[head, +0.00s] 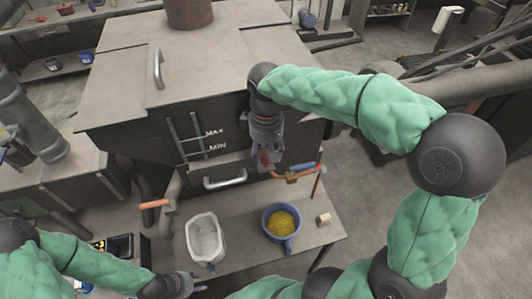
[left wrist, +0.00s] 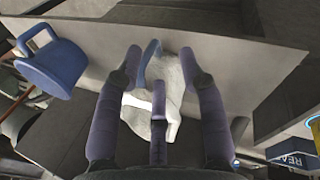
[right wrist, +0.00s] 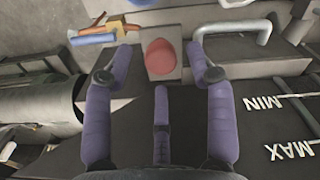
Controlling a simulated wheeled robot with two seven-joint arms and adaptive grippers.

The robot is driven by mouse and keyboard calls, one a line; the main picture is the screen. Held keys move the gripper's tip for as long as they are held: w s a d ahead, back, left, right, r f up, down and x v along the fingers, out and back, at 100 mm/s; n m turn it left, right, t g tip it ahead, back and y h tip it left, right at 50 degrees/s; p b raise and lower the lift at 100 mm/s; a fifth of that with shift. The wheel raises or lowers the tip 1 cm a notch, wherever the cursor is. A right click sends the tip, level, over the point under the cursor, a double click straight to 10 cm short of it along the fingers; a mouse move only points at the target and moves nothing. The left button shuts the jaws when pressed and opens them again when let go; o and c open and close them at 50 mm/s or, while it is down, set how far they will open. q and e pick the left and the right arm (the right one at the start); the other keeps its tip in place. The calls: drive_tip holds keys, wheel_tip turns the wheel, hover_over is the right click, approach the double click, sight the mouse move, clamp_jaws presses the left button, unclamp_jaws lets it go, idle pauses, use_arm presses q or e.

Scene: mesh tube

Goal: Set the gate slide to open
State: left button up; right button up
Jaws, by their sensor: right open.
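The dark hopper box (head: 150,125) with MAX and MIN marks stands behind the bench. On its lower front, a red knob (right wrist: 160,57) sits on a small grey plate (right wrist: 163,75), which I take as the gate slide. My right gripper (head: 266,160) is open. In the right wrist view its fingers stand on either side of the knob, and I cannot tell whether they touch it. A silver handle (head: 225,179) is to the knob's left in the head view. My left gripper (head: 197,282) is open at the front of the bench, near the white jug (head: 205,238).
A blue pot (head: 281,222) with yellow granules stands on the bench (head: 244,258), beside a small beige block (head: 324,219). Orange and blue handles (head: 303,168) lie right of the knob. An orange handle (head: 154,204) is at left. The jug's blue handle (left wrist: 150,62) shows between my left fingers.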

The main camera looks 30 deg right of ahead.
drive_tip(key=shift+f, duration=0.9)
clamp_jaws()
drive_tip(key=s+a+b, duration=0.1)
drive_tip(key=s+a, duration=0.1)
drive_tip(key=s, duration=0.7)
drive_tip(key=shift+s+a, duration=0.2)
drive_tip(key=shift+s, duration=0.2)
unclamp_jaws()
drive_tip(key=shift+r, duration=0.15)
wheel_tip(320, 180, up, 12)
